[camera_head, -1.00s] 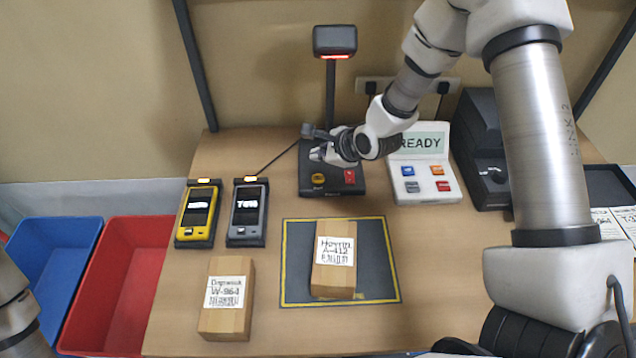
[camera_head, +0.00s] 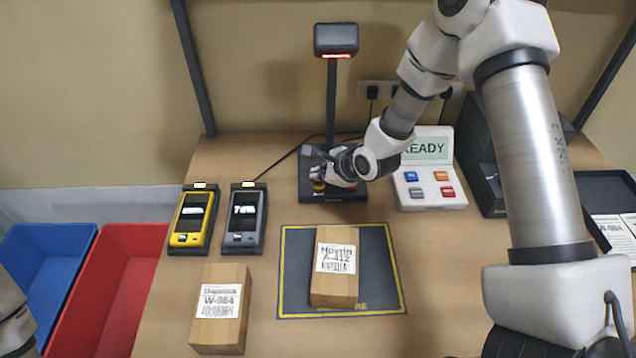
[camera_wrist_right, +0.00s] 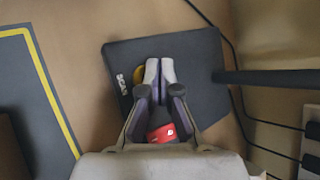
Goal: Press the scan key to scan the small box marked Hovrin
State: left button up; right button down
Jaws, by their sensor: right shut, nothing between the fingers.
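The small box marked Hovrin (camera_head: 333,292) lies label up on the dark yellow-edged mat (camera_head: 380,285). Behind it stands the black scanner base (camera_head: 347,196), with a post and a scanner head (camera_head: 336,40) showing a red light. My right gripper (camera_head: 318,178) is shut and empty over the base. In the right wrist view its fingertips (camera_wrist_right: 160,64) are beside a yellow key (camera_wrist_right: 139,76), partly hidden by a finger; I cannot tell whether they touch. A red key (camera_wrist_right: 161,134) shows between the fingers, nearer the palm. My left gripper is out of view.
A second box marked W-964 (camera_head: 219,335) lies left of the mat. Yellow (camera_head: 187,240) and grey (camera_head: 243,240) handheld devices stand behind it. A white panel reading READY (camera_head: 430,200) is right of the base. Blue (camera_head: 45,235) and red (camera_head: 140,235) bins are at left.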

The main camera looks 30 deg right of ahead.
aim_at(320, 185)
dwell(0.8)
jog(key=shift+f+b, duration=0.35)
jog(key=shift+f, duration=0.05)
jog(key=shift+f+b, duration=0.35)
jog(key=shift+f, duration=0.05)
dwell(0.4)
jog(key=shift+s+r+p, duration=0.1)
jog(key=shift+r+p, duration=0.5)
jog(key=shift+r, duration=0.25)
jog(key=shift+r+p, duration=1.85)
jog(key=shift+r, duration=0.65)
